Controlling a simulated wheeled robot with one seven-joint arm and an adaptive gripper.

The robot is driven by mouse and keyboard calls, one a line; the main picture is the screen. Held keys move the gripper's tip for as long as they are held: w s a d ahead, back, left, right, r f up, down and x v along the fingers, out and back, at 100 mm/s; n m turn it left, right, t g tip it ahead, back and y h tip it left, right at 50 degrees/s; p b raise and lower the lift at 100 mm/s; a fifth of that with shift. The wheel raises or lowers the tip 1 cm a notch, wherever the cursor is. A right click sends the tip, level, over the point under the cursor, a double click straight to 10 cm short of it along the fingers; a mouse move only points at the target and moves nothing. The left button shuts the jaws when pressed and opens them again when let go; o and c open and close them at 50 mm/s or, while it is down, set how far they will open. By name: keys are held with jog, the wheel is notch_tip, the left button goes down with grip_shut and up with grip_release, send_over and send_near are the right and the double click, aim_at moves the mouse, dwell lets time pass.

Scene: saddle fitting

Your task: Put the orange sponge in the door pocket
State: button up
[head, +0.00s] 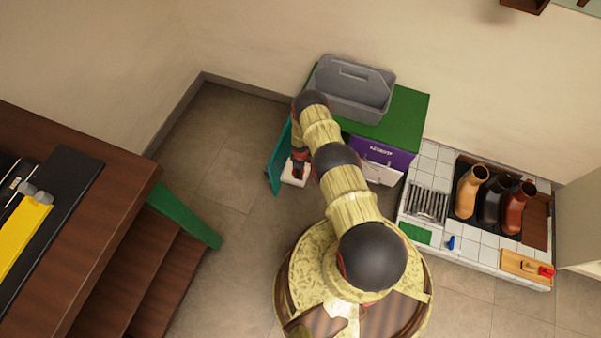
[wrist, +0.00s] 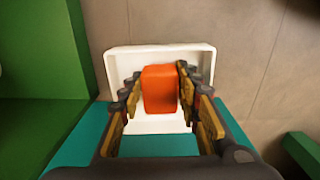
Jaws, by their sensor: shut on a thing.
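The orange sponge (wrist: 160,90) shows in the wrist view between the fingers of my gripper (wrist: 158,84), which is shut on it. The sponge appears within the outline of the white door pocket (wrist: 113,66); I cannot tell whether it touches the bottom. The pocket is fixed to the teal door (wrist: 155,146), which stands open from the green cabinet (wrist: 40,55). In the head view my gripper (head: 299,166) points down over the white pocket (head: 289,179), beside the teal door (head: 274,165). The sponge is hidden there.
A grey caddy (head: 345,93) stands on the green cabinet top (head: 405,110). A purple box front (head: 385,153) shows below. A tiled platform with boots (head: 468,190) is at the right, brown steps (head: 150,270) at the left. Floor left of the door is clear.

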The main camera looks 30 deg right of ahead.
jog(key=shift+f, duration=0.15)
jog(key=o, duration=1.1)
